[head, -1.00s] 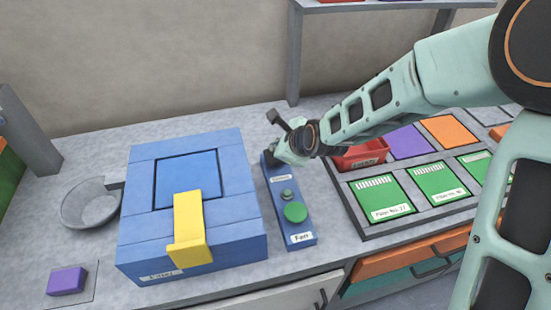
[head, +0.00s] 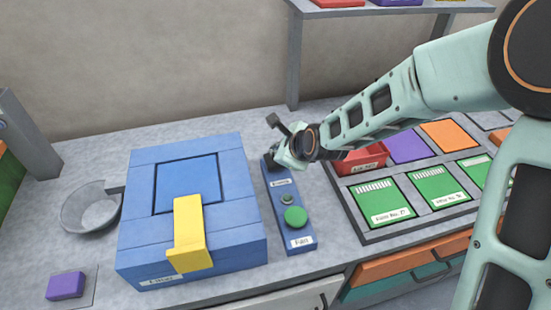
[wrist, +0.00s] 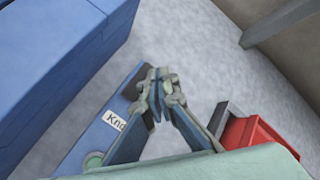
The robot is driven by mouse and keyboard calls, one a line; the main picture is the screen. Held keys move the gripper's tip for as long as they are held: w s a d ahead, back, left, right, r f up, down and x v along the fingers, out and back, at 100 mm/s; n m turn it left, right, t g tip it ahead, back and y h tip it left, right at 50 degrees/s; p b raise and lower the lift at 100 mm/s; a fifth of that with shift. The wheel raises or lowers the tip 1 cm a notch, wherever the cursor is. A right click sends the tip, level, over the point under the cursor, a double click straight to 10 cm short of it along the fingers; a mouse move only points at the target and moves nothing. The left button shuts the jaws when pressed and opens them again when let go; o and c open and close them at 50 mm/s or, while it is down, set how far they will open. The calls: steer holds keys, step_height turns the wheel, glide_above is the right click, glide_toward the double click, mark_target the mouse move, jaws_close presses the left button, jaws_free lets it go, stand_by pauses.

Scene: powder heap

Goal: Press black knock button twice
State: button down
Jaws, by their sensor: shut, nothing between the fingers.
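The blue button panel (head: 303,238) stands on the bench, with a large green button (head: 295,216) near its front and a small grey-green button (head: 287,199) behind that. A white "Knock" label (head: 281,182) sits toward its far end and shows partly in the wrist view (wrist: 113,121). My gripper (head: 272,149) is over the far end of the panel. In the wrist view my gripper's fingertips (wrist: 157,76) meet with nothing between them, just beyond the label. The black knock button is not distinguishable; my fingers cover that end. I cannot tell whether they touch it.
A blue box (head: 142,215) with a yellow handle (head: 188,235) stands close to the left of the panel. A red bin (head: 362,160) and a tray (head: 372,231) of labelled green cards lie to the right. A grey bowl (head: 75,212) is at far left.

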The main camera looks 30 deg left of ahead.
steer(key=shift+f, duration=0.1)
steer(key=shift+f+b, duration=0.3)
steer(key=shift+b, duration=0.1)
steer(key=shift+f+b, duration=0.85)
steer(key=shift+f, duration=0.25)
stand_by(1.1)
steer(key=shift+r, duration=0.1)
steer(key=shift+r+p, duration=1.1)
steer(key=shift+r, duration=0.25)
steer(key=shift+r+p, duration=1.85)
steer(key=shift+r, duration=0.75)
steer(key=shift+f, duration=0.1)
